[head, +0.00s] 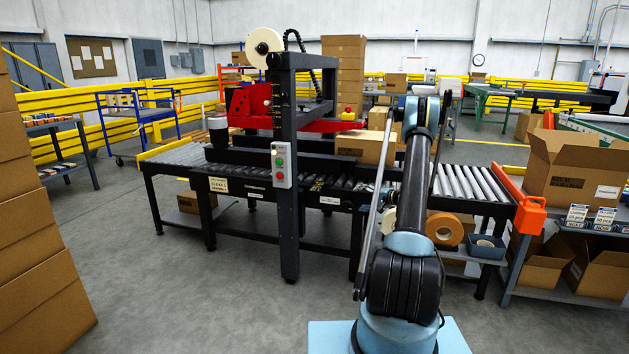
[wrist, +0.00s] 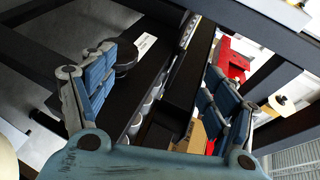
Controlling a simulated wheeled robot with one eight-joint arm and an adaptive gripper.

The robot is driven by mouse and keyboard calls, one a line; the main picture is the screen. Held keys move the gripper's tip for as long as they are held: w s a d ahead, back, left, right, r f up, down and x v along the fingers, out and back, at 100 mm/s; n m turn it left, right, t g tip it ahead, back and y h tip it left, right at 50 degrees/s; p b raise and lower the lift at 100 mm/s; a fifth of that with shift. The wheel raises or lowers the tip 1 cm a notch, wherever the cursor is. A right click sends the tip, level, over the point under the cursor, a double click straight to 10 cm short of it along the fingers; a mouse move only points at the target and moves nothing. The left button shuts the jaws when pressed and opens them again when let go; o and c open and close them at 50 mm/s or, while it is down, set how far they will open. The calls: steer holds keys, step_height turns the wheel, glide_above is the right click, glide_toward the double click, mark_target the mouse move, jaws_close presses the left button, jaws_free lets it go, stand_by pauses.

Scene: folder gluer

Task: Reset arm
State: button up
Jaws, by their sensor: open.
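My arm rises in front of the conveyor in the head view, its upper end at the height of the carton stack behind; I cannot make out my gripper there. In the wrist view my gripper (wrist: 158,88) is open, with blue-padded fingers spread wide to left and right. Nothing is held between them. Beyond the fingers the wrist view shows the black conveyor side rail and rollers at a steep tilt, with the red machine part (wrist: 233,62) at upper right. A piece of a cardboard box (wrist: 192,138) shows beside the right finger.
The roller conveyor (head: 480,184) carries a carton (head: 366,147) and stands under the taping machine's dark post (head: 287,215). A shelf at right holds an open carton (head: 572,170). Stacked cartons (head: 35,240) stand at left. The grey floor at front left of the conveyor is clear.

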steer(key=s+a+r+n+g+h, duration=0.1)
steer(key=s+a+r+g, duration=0.1)
steer(key=s+a+r, duration=0.4)
steer(key=s+a+r+n+g+h, duration=0.1)
steer(key=s+r, duration=0.4)
steer(key=r, duration=0.3)
steer(key=s+a+r+n+g+h, duration=0.15)
steer(key=s+r, duration=0.25)
steer(key=s, duration=0.5)
steer(key=s+a+r+g+h, duration=0.1)
steer(key=s+a+r+h, duration=0.15)
steer(key=s, duration=0.55)
steer(key=s+n+h, duration=0.2)
steer(key=s, duration=1.8)
steer(key=s+d+f+h, duration=0.1)
steer(key=s+d+f, duration=0.1)
steer(key=s, duration=0.5)
steer(key=s+d+f+g+h, duration=0.1)
steer(key=s+d+f+h, duration=0.1)
steer(key=s+f, duration=0.3)
steer(key=s+d+n, duration=0.1)
steer(key=s, duration=0.2)
steer(key=shift+f+h, duration=0.15)
steer(key=shift+h, duration=0.15)
steer(key=shift+s+d+g, duration=0.1)
steer(key=shift+g, duration=0.15)
steer(key=shift+w+f, duration=0.2)
steer(key=shift+w, duration=0.25)
